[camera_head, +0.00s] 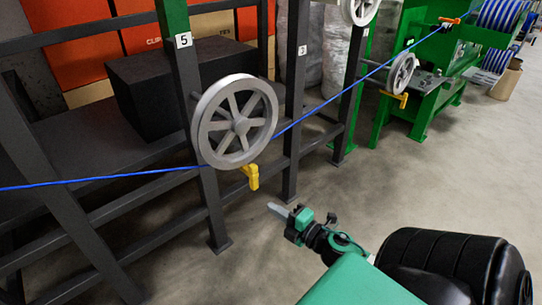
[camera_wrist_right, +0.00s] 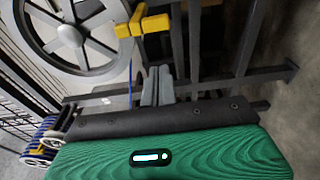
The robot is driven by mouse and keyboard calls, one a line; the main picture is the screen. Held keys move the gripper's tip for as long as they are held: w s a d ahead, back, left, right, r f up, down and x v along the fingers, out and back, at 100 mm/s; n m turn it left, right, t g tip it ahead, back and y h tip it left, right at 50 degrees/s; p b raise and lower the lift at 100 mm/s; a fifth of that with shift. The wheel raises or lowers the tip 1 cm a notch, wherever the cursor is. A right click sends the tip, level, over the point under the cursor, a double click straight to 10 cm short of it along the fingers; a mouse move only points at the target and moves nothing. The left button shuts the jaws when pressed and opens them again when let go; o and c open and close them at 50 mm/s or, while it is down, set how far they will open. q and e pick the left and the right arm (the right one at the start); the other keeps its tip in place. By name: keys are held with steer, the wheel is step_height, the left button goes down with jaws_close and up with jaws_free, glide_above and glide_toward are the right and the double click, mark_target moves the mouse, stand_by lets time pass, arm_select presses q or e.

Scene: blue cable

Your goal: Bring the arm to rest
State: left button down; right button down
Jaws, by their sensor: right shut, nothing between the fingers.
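My right gripper (camera_head: 278,210) reaches up from the lower right in the head view. It is shut and empty, below and to the right of the yellow handle (camera_head: 251,176) and apart from it. In the right wrist view its closed grey fingers (camera_wrist_right: 158,84) point toward the rack, with the yellow handle (camera_wrist_right: 143,25) beyond them. The blue cable (camera_head: 95,178) runs from the left edge past the grey spoked wheel (camera_head: 237,121) on post 5, then on to the upper right. My left gripper is not in view.
A dark rack with a dark block (camera_head: 165,88) stands at the left. A second wheel (camera_head: 402,73) with a yellow handle is farther back, near a green machine (camera_head: 432,95). Blue cable reels (camera_head: 498,18) are at the upper right. The grey floor (camera_head: 420,185) right of the rack is clear.

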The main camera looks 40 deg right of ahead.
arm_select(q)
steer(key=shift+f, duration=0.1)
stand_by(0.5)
